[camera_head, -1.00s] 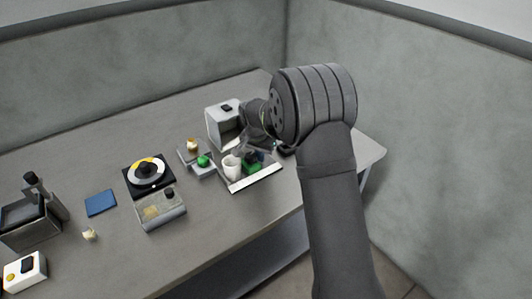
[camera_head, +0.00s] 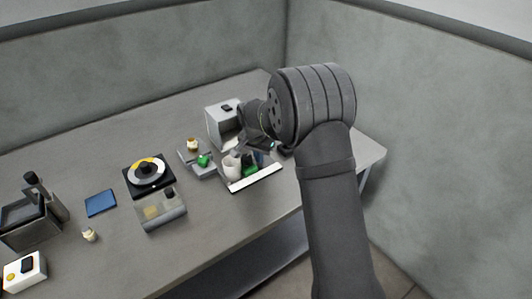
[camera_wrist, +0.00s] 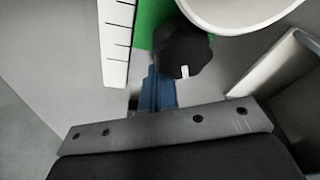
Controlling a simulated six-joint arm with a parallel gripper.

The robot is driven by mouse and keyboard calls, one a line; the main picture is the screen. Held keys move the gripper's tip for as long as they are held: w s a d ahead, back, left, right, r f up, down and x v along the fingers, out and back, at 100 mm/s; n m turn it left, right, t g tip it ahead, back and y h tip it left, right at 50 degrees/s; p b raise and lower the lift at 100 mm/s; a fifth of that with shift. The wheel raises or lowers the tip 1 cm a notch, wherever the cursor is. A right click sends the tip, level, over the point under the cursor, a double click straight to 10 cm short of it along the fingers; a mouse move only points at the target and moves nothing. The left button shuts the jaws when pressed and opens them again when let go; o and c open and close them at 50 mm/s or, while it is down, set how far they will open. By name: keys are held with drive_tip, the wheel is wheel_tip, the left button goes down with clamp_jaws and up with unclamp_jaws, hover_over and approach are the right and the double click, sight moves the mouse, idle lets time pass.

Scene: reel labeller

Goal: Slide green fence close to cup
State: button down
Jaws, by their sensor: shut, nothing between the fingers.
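The white cup (camera_head: 231,167) stands upright on the small station; its rim shows at the top of the wrist view (camera_wrist: 240,14). The green fence (camera_head: 250,171) is just right of the cup. In the wrist view the green fence (camera_wrist: 150,22) lies between a white scale strip (camera_wrist: 117,40) and the cup, with a black knob (camera_wrist: 184,52) covering part of it. My gripper (camera_wrist: 158,76) is shut and empty, its blue fingertips right beside the knob; I cannot tell if they touch. In the head view my gripper (camera_head: 261,159) is partly hidden by the arm.
A white strip (camera_head: 256,179) edges the station's front. A grey box-shaped unit (camera_head: 222,120) stands behind. Left are a unit with a green button (camera_head: 203,160), a dark disc device (camera_head: 149,172), a clear-topped box (camera_head: 162,213) and a blue pad (camera_head: 101,203).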

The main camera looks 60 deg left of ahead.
sight(270, 158)
drive_tip(key=shift+w+r, duration=0.1)
drive_tip(key=shift+w, duration=0.1)
wheel_tip(270, 158, up, 8)
idle(0.8)
drive_tip(key=shift+f, duration=4.1)
wheel_tip(270, 158, up, 8)
wheel_tip(270, 158, down, 8)
drive_tip(key=shift+f, duration=0.1)
drive_tip(key=shift+s, duration=0.6)
drive_tip(key=w, duration=0.5)
drive_tip(key=shift+w, duration=0.1)
